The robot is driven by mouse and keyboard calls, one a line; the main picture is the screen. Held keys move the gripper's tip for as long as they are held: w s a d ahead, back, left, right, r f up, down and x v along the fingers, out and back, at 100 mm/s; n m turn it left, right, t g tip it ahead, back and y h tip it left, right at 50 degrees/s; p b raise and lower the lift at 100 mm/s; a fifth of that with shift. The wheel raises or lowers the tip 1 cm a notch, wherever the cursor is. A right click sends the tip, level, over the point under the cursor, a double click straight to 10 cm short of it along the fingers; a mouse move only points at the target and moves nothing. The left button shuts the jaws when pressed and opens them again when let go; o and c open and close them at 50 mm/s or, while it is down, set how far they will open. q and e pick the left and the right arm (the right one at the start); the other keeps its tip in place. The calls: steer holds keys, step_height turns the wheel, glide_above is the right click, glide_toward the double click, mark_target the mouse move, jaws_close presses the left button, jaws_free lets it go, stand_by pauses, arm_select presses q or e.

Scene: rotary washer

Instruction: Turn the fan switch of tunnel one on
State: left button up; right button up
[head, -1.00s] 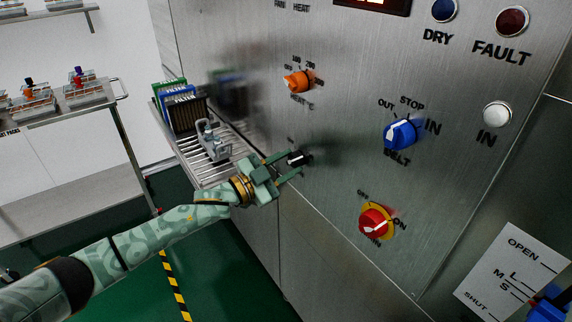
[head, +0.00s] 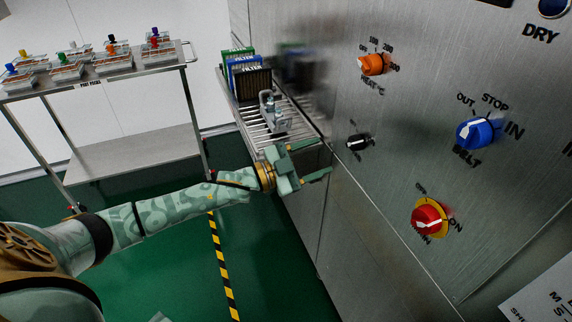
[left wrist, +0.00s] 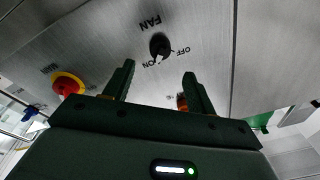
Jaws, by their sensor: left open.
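The fan switch is a small black knob (head: 358,142) on the steel panel. In the left wrist view, the fan knob (left wrist: 159,45) sits beside the upside-down words FAN, OFF and ON. In the left wrist view the knob shows beyond the gap between the open fingers (left wrist: 160,72). My right gripper is out of view.
An orange heat knob (head: 373,64), a blue belt knob (head: 476,133) and a red main switch (head: 429,217) are on the same panel. A roller conveyor (head: 258,118) with filter frames (head: 248,78) lies behind my gripper. A trolley (head: 105,80) stands at the left.

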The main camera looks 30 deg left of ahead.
arm_select(q)
steer(key=v, duration=0.8)
steer(key=shift+p, duration=0.3)
steer(key=shift+s, duration=0.15)
steer(key=a+f+n+g+y, duration=0.1)
steer(key=a+f+n+y, duration=0.2)
steer(key=a+f+y, duration=0.55)
steer(key=a+f+n+g+y, duration=0.15)
steer(key=a+f, duration=0.35)
steer(key=f, duration=0.8)
steer(key=s+a+f+n+g+y, duration=0.2)
steer(key=s+f+n+g+y, duration=0.1)
steer(key=s+f, duration=0.8)
steer(key=s+d+f+n+g, duration=0.1)
steer(key=s+d+f+g, duration=0.15)
steer(key=s+f, duration=0.55)
steer(key=s+d+f+n+g, duration=0.1)
steer(key=s+d+f+g, duration=0.15)
steer(key=s+f, duration=0.5)
steer(key=s+d+f+g, duration=0.1)
steer(key=s+d+g, duration=0.1)
steer(key=s+d, duration=0.4)
steer(key=s+d+f+n+g+h, duration=0.1)
steer(key=s+d, duration=0.6)
steer(key=s, duration=0.8)
steer(key=shift+s+f+g, duration=0.2)
steer(key=shift+f+g, duration=0.35)
steer(key=shift+f, duration=0.25)
